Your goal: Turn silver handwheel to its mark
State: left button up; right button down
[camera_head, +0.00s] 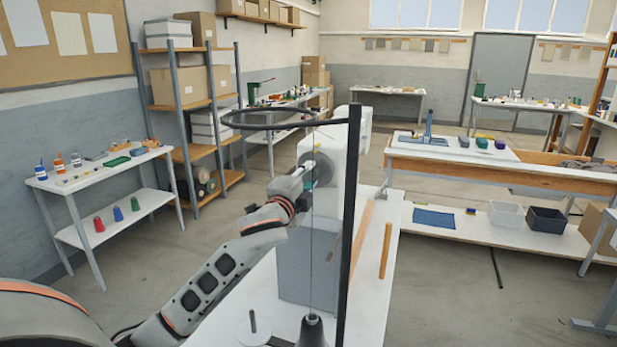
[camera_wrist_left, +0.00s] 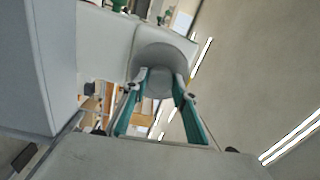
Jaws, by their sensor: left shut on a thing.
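The silver handwheel (camera_head: 322,170) sits on the near end of the white machine (camera_head: 335,147), which stands on a white table (camera_head: 376,285). My left gripper (camera_head: 308,174) reaches it from the left and is shut on its rim. In the left wrist view the rounded grey wheel (camera_wrist_left: 160,60) lies between the two teal-padded fingers (camera_wrist_left: 160,82). Part of the wheel is hidden by my gripper in the head view. I cannot make out the mark. My right gripper is in neither view.
A black post (camera_head: 350,225) with a dark ring (camera_head: 270,121) stands close in front of the machine, beside my left gripper. A dark cone (camera_head: 312,332) is at its foot. The floor on the left is open.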

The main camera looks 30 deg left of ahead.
pick_arm(q)
jog(key=shift+n, duration=0.3)
jog(key=o, duration=1.1)
jog(key=shift+s, duration=0.1)
jog(key=v, duration=1.2)
